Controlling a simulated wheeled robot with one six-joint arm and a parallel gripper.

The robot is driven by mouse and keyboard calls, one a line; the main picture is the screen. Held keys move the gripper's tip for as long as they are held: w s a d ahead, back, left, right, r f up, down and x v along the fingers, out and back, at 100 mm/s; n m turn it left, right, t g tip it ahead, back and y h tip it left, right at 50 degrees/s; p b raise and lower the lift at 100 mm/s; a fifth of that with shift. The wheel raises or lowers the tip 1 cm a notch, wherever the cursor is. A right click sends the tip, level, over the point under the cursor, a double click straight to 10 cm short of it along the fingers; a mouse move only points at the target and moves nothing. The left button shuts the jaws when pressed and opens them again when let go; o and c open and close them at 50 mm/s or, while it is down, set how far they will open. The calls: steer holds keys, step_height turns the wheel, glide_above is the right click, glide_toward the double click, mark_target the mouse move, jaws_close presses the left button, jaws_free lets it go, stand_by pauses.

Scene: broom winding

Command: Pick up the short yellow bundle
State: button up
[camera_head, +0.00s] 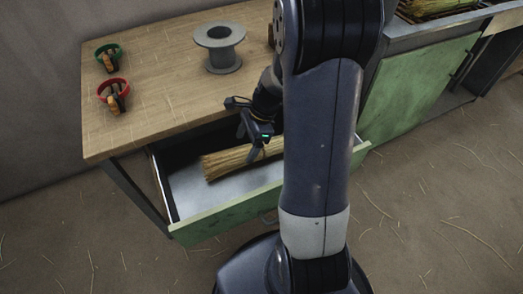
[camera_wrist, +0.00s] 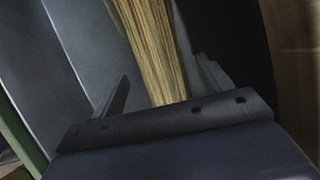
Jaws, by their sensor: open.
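A yellow straw bundle (camera_head: 228,161) lies in the open drawer (camera_head: 187,188) under the table. Its right part is hidden behind my arm in the head view, so I cannot tell its full length. My gripper (camera_head: 258,148) is down in the drawer at the bundle. In the wrist view, the bundle (camera_wrist: 155,45) runs between the two fingers of my open gripper (camera_wrist: 160,85), one finger on each side. I cannot tell whether the fingers touch it.
On the wooden tabletop (camera_head: 155,60) stand a grey spool (camera_head: 220,48), a green ring-shaped item (camera_head: 108,57) and a red one (camera_head: 114,95). More straw (camera_head: 435,7) lies in a bin at the upper right.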

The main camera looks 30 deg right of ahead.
mark_target(244, 150)
steer(key=b+x, duration=0.2)
steer(key=x, duration=0.3)
steer(key=shift+d+f, duration=0.15)
steer(key=shift+f, duration=0.05)
steer(key=c, duration=1.1)
